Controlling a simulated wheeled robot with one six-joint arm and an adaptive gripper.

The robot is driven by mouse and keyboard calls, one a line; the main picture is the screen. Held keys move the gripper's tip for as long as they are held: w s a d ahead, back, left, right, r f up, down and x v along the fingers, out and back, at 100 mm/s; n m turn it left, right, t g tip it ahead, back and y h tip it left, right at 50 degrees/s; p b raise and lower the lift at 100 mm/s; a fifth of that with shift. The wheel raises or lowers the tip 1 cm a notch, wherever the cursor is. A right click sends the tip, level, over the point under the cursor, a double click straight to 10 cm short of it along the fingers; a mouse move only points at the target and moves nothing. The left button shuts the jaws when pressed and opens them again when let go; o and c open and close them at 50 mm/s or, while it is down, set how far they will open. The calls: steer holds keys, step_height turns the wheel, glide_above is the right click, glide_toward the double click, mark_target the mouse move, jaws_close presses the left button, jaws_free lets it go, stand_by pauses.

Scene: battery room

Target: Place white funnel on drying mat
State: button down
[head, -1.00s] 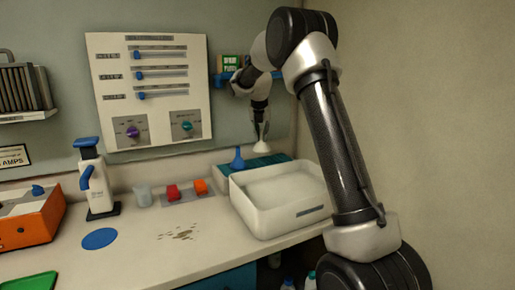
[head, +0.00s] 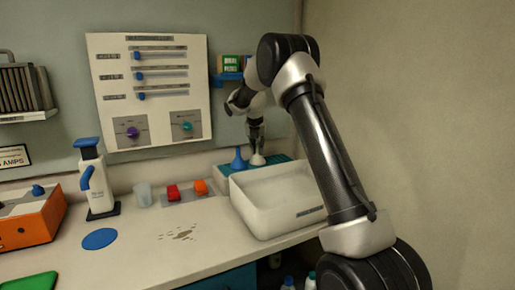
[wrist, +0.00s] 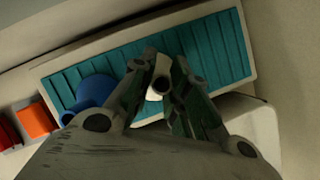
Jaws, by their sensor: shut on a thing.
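The white funnel (head: 257,158) is upright, its wide end down, at the teal drying mat behind the white basin. In the wrist view the white funnel (wrist: 158,80) shows between my fingertips, over the ribbed drying mat (wrist: 215,50). In the head view the mat (head: 280,160) is partly hidden by the basin. My gripper (head: 256,143) is shut on the funnel's narrow upper end. The funnel's base is at or just above the mat; I cannot tell if it touches. A blue funnel (head: 238,160) stands on the mat to the left and also shows in the wrist view (wrist: 92,92).
The white basin (head: 278,208) stands in front of the mat. Red and orange blocks (head: 186,190) and a translucent cup (head: 142,195) are to the left. A white bottle with a blue top (head: 96,180) stands further left. A small shelf (head: 230,77) is above my gripper.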

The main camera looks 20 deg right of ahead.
steer(key=shift+f, duration=0.1)
steer(key=c, duration=1.4)
jaws_free()
steer(key=v, duration=1.2)
steer(key=s+a+r+m, duration=0.1)
steer(key=s+r+m, duration=0.35)
steer(key=s, duration=0.45)
steer(key=s+r+m, duration=0.3)
steer(key=s+m, duration=0.2)
steer(key=s, duration=0.3)
steer(key=s+a+f+m+y, duration=0.1)
steer(key=s+f+m, duration=0.1)
steer(key=s+m, duration=0.4)
steer(key=s+a+f+m, duration=0.1)
steer(key=s+f+m, duration=0.2)
steer(key=s+m, duration=0.4)
steer(key=s+a+f+m+y, duration=0.1)
steer(key=s+f+m, duration=0.2)
steer(key=s, duration=1.5)
steer(key=shift+s+a+f+m+y, duration=0.1)
steer(key=shift+a+m+y, duration=0.1)
steer(key=shift+m, duration=0.75)
steer(key=shift+s+a+f+m+y, duration=0.1)
steer(key=shift+a+m, duration=0.1)
steer(key=shift+m, duration=0.7)
steer(key=shift+w, duration=0.1)
